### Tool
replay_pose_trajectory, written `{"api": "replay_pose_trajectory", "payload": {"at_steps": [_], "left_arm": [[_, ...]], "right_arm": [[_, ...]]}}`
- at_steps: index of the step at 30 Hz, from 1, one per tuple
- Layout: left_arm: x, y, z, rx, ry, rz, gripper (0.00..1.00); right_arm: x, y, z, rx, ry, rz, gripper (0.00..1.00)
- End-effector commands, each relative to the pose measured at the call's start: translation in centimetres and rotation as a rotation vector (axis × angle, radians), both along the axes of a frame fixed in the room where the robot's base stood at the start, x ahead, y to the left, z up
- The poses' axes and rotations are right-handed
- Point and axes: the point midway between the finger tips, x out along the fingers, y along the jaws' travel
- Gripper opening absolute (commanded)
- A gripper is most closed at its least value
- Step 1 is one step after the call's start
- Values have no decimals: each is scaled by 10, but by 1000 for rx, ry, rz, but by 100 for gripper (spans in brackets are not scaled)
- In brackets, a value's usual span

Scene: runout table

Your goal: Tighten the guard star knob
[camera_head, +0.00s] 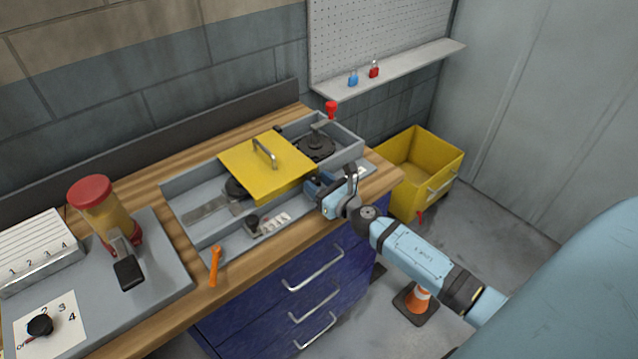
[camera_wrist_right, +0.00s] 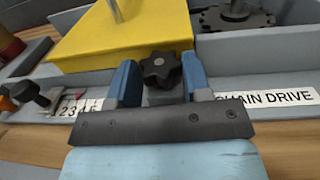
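The guard star knob is a black lobed knob (camera_wrist_right: 160,70) at the near edge of the yellow guard (camera_head: 252,175). The guard, with a metal handle on top, lies over the grey machine frame (camera_head: 178,187). My right gripper (camera_head: 318,186) is at the frame's near right side. In the right wrist view, its two blue fingers (camera_wrist_right: 160,78) stand one on each side of the knob, with almost no gap visible. I cannot tell whether they press on it. My left gripper is not in view.
A "CHAIN DRIVE" label (camera_wrist_right: 268,98) is right of the fingers. A black sprocket (camera_head: 316,147) sits beyond the guard. A yellow bin (camera_head: 436,160) is at right.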

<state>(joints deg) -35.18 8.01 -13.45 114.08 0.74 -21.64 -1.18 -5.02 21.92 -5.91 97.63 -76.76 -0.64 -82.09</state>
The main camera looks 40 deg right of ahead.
Motion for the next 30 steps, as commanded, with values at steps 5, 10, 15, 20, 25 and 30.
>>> {"api": "replay_pose_trajectory", "payload": {"at_steps": [5, 10, 15, 20, 25, 30], "left_arm": [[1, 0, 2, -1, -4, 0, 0], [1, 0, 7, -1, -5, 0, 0], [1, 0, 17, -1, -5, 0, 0], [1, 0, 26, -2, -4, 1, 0], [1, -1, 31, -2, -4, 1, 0], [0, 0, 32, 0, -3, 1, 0]], "right_arm": [[0, 0, 0, 0, 0, -1, 21], [0, 1, 1, 1, 0, -27, 21], [0, 4, 3, 2, 1, -104, 22], [0, 6, 3, 5, 2, -216, 22], [0, 9, 1, 5, 2, -337, 22], [1, 10, 0, 3, 1, -439, 22]]}}
